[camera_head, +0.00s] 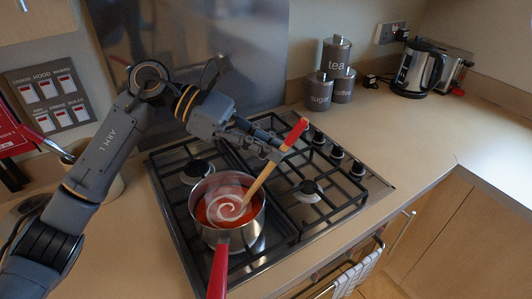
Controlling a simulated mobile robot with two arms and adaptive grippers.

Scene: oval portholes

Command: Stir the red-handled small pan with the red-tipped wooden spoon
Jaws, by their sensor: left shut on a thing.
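The small pan (257,222) is steel with a red handle (218,270) pointing toward the front. It stands on the front left part of the gas hob and holds red liquid with a pale swirl. The wooden spoon (262,178) has a red tip (297,131) at its upper end. It leans up to the right, with its lower end in the liquid, where its bowl is hidden. My left gripper (277,152) is shut on the spoon just below the red tip, above the hob behind the pan. My right gripper is not in view.
The hob (372,197) has black grates and several knobs at its right. Tea, sugar (320,92) and coffee canisters stand behind it. A kettle (418,70) and toaster (452,74) are at the back right. The right counter (440,125) is clear. A towel (357,272) hangs in front.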

